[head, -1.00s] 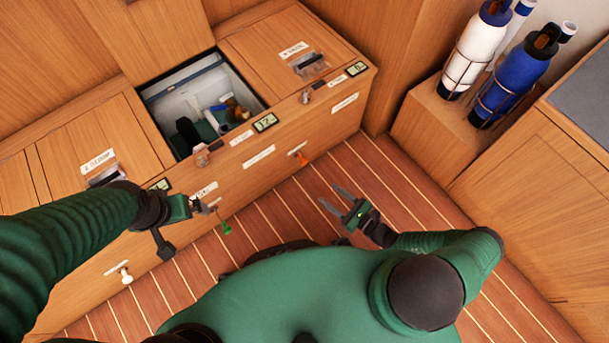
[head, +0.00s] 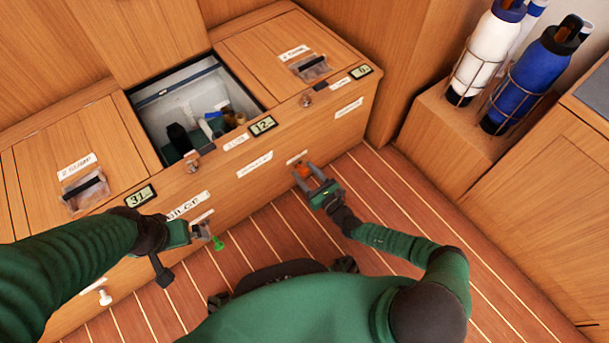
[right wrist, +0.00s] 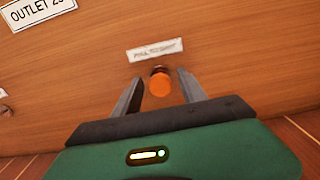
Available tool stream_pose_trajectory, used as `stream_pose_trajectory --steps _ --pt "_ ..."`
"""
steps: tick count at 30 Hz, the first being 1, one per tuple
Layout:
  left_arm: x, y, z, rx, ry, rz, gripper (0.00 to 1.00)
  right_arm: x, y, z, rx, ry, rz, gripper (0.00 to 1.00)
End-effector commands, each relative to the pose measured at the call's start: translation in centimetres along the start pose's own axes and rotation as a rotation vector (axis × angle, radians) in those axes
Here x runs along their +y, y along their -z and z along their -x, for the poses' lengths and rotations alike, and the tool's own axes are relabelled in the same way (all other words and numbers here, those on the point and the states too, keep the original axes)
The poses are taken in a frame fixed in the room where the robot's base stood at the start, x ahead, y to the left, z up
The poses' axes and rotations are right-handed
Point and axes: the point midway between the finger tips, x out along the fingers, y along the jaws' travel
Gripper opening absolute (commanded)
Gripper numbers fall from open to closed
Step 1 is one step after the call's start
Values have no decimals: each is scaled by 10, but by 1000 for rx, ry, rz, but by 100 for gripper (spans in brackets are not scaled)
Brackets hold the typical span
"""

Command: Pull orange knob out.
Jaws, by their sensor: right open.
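The orange knob (head: 302,171) sits low on the wooden locker front, under a small white label. In the right wrist view the orange knob (right wrist: 160,83) lies between the two fingers. My right gripper (head: 307,176) is open, its fingers on either side of the knob; I see no finger touching it. The right gripper also shows in the right wrist view (right wrist: 159,92). My left gripper (head: 210,234) is at the locker front near a green knob (head: 218,243); whether its jaws are open or shut is unclear.
The wooden locker (head: 262,182) has an open compartment (head: 190,92) with several items inside. A white knob (head: 105,297) is at the lower left. A white bottle (head: 485,55) and a blue bottle (head: 530,80) stand in racks at the right. The planked floor (head: 400,200) is clear.

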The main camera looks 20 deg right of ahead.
Motion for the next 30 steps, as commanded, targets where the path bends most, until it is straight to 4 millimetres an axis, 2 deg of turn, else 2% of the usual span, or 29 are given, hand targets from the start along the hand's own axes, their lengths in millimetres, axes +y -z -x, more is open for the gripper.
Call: stream_pose_trajectory --steps 8,20,30 --pt "0 0 -1 0 0 0 100 0 -1 -4 -1 1 0 49" --pt "0 0 -1 0 0 0 100 0 -1 -4 0 1 0 0" --pt "0 0 -1 0 0 0 100 0 -1 -4 0 1 0 0"
